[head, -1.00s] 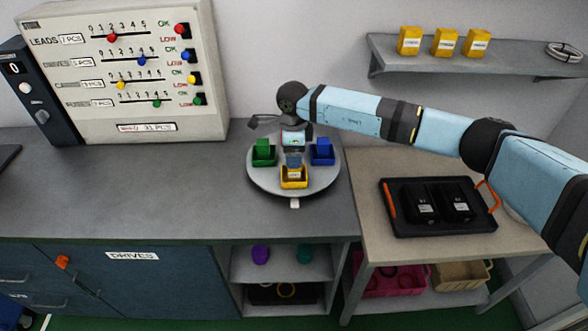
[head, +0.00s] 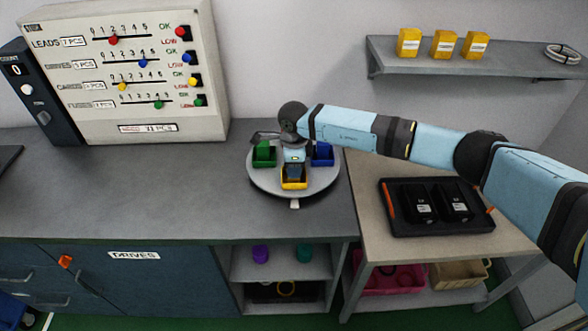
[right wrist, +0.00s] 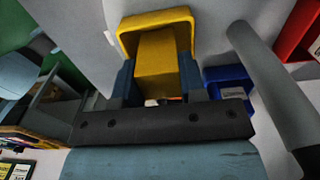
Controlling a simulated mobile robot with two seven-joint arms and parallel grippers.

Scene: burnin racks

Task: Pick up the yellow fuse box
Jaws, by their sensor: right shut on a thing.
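The yellow fuse box (right wrist: 157,65) is between the fingers of my right gripper (right wrist: 157,82) in the right wrist view. The gripper is shut on it. The box is at the yellow bin (right wrist: 132,40); I cannot tell whether it still touches the bin floor. In the head view my right gripper (head: 294,170) points down over the yellow bin (head: 294,185) at the front of the round grey turntable (head: 265,184), and hides the box. My left gripper is not in view.
A green bin (head: 263,158) and a blue bin (head: 323,158) flank the gripper; a red bin (right wrist: 297,28) shows in the wrist view. Several yellow boxes (head: 445,44) stand on the wall shelf (head: 470,60). A black tray (head: 400,225) sits at right.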

